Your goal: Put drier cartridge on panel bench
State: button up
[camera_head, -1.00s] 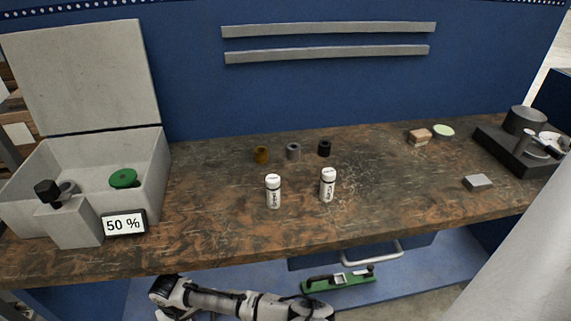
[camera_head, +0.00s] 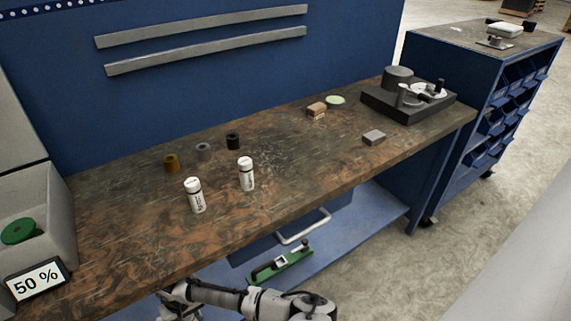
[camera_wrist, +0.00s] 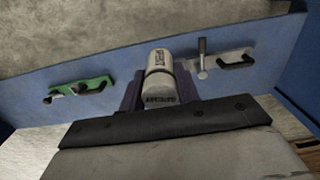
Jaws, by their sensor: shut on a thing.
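My gripper (camera_wrist: 160,92) is shut on a white cylinder with dark lettering, which looks like the drier cartridge (camera_wrist: 159,66), in the wrist view. It is held between the two dark fingers, over or in front of a blue surface. The head view does not show my fingertips or the held cartridge; only my arm shows at its bottom edge. The bench with a worn brown top (camera_head: 130,238) and a blue back panel (camera_head: 210,100) fills much of the head view. Two similar white labelled cylinders stand upright on it, a left one (camera_head: 195,196) and a right one (camera_head: 246,174).
A grey open box (camera_head: 62,215) and a "50 %" display (camera_head: 36,280) are at left. A dark device (camera_head: 405,100) is at right. A blue cart (camera_head: 470,75) stands beyond. The front middle top is clear.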

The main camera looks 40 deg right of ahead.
aim_at(272, 167)
jog(key=j+z, duration=0.4)
jog(key=k+j+z, duration=0.1)
jog(key=z, duration=0.25)
